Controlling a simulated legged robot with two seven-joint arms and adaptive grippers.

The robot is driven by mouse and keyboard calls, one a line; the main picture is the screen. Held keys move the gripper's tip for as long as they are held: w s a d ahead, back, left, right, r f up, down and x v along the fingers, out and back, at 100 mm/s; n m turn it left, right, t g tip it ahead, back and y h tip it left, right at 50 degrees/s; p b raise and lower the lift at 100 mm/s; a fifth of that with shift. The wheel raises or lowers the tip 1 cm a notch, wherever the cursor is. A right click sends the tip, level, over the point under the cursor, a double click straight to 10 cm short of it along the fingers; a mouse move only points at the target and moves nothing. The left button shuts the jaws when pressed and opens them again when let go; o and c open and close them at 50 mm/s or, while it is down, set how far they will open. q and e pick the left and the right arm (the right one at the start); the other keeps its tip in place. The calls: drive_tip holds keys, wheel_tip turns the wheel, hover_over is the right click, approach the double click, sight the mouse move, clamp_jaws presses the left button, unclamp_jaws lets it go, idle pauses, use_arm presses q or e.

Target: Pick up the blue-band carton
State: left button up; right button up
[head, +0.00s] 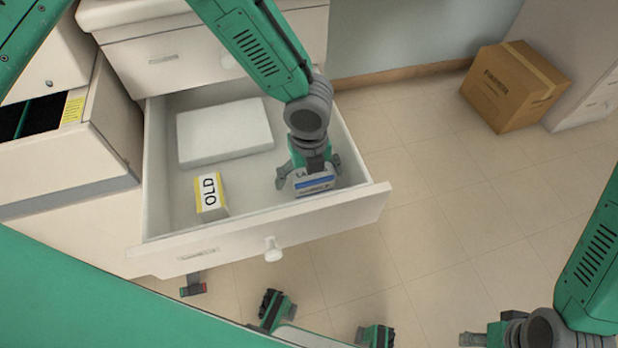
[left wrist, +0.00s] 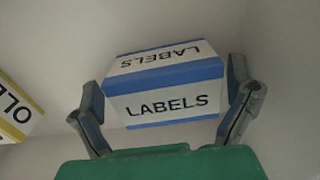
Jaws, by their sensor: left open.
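The blue-band carton (head: 315,181), white with blue bands and the word LABELS, sits inside the open drawer near its right end. In the left wrist view the carton (left wrist: 165,88) lies between the two fingers. My left gripper (head: 309,176) reaches down into the drawer over the carton, its fingers open on either side of it. In the left wrist view my left gripper (left wrist: 168,112) shows a finger at each end of the carton; whether they touch it I cannot tell. My right gripper (head: 474,339) shows only in part at the bottom right of the head view.
A yellow-edged OLD carton (head: 211,195) stands in the drawer (head: 260,232) to the left; it also shows in the left wrist view (left wrist: 14,110). A white flat block (head: 225,132) lies at the drawer's back. A cardboard box (head: 514,86) sits on the open floor.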

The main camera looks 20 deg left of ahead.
use_arm(q)
drive_tip(key=shift+d+f, duration=0.25)
drive_tip(key=shift+f, duration=0.05)
drive_tip(key=shift+d+r, duration=0.15)
drive_tip(key=shift+d, duration=0.15)
drive_tip(key=shift+a, duration=0.1)
drive_tip(key=c, duration=1.1)
drive_tip(key=shift+a, duration=0.35)
drive_tip(key=shift+c, duration=0.2)
